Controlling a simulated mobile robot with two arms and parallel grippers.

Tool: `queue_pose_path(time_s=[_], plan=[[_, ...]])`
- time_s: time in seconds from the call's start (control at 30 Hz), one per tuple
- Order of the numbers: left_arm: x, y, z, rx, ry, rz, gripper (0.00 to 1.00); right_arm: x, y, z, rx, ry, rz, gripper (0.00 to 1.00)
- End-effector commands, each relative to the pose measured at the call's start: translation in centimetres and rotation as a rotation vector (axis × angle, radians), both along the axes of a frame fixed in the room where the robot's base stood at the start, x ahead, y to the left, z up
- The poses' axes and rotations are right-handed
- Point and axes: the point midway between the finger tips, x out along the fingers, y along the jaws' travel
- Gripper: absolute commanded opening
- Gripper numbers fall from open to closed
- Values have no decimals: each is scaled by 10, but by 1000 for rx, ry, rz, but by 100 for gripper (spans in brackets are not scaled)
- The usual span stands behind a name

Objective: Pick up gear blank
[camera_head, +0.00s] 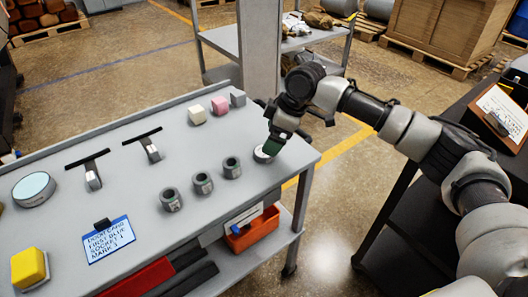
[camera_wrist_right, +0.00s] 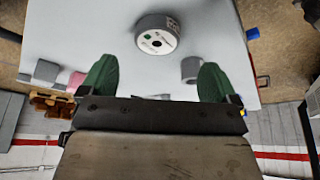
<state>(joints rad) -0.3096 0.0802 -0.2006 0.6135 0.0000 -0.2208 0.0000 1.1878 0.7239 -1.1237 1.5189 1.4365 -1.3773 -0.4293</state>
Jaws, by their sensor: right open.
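A round grey disc with a pale top and small centre hole, which looks like the gear blank (camera_head: 263,155), lies on the grey table near its right edge. My right gripper (camera_head: 273,143) is above it and partly covers it. In the right wrist view, the disc (camera_wrist_right: 157,42) lies beyond the open green fingers of the right gripper (camera_wrist_right: 157,80), roughly centred between them. Nothing is between the fingers. Three dark grey rings (camera_head: 203,183) stand in a row to the left of the disc. My left gripper is not in view.
White, pink and grey blocks (camera_head: 220,105) stand near the grey table's (camera_head: 130,190) back edge. A grey column (camera_head: 259,55) rises behind the table.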

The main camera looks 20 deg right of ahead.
Motion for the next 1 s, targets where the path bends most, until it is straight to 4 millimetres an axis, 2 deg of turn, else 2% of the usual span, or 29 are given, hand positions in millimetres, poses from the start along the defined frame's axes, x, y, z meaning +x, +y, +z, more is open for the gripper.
queue_pose_path(time_s=[0.17, 0.4, 0.73, 1.0], plan=[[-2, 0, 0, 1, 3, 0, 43, 2, 4, -13, -1, 1, 0, 91], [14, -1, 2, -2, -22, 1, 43, 9, 14, -46, -1, 1, 1, 91], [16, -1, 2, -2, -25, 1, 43, 10, 17, -54, -1, 0, 1, 91], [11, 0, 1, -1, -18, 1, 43, 10, 16, -55, -2, 1, 0, 51]])
